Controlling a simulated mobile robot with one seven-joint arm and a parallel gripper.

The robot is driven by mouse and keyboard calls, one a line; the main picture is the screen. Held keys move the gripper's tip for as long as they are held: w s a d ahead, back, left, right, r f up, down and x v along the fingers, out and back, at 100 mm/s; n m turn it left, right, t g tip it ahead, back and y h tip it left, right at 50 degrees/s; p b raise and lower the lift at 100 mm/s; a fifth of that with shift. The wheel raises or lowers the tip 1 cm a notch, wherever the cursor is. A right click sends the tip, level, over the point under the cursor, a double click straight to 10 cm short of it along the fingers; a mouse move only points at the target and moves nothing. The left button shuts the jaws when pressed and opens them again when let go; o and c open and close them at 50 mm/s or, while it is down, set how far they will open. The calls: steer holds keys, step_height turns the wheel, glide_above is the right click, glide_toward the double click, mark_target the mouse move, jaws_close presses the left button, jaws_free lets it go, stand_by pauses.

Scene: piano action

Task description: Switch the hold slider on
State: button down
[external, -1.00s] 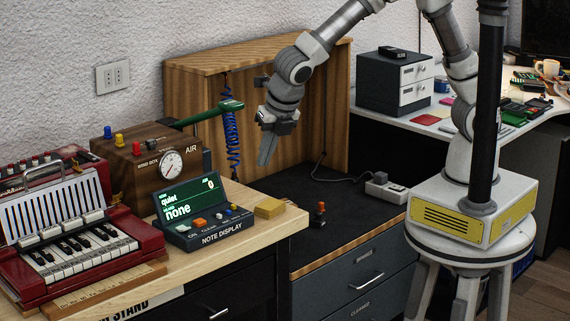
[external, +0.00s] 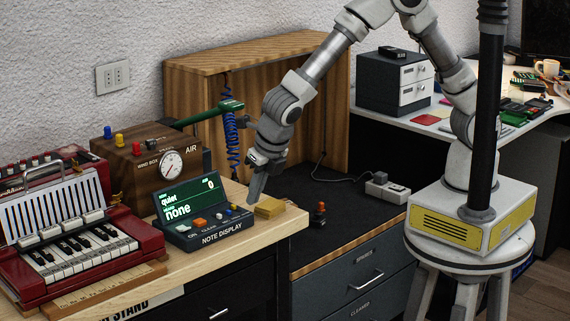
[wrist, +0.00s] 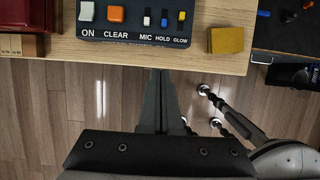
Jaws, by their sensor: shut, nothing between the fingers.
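The note display (external: 215,228) is a dark box with a lit green screen on the wooden bench; its screen reads "quiet" and "none". In the wrist view its panel (wrist: 100,36) carries the labels ON, CLEAR, MIC, HOLD and GLOW. The hold slider (wrist: 164,22) has a blue knob, at the lower, label-side part of its slot. The white-knobbed mic slider (wrist: 147,21) is left of it and the yellow-knobbed glow slider (wrist: 181,15) right. My gripper (external: 253,200) is shut and empty, above the bench just right of the display; it also shows in the wrist view (wrist: 160,72).
A yellow block (external: 269,208) lies right of the display, close to my gripper. A wooden air box (external: 145,179) with a gauge and a green lever stands behind. A red accordion (external: 75,235) is at left. A blue coiled hose (external: 233,150) hangs behind my gripper.

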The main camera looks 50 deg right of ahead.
mark_target(225, 213)
steer(key=b+x, duration=0.1)
steer(key=x, duration=0.5)
steer(key=shift+w+r, duration=0.15)
steer(key=shift+w, duration=1.75)
steer(key=shift+w+r, duration=0.1)
steer(key=shift+w+r+p, duration=0.1)
steer(key=shift+w+p, duration=0.4)
steer(key=shift+w, duration=0.45)
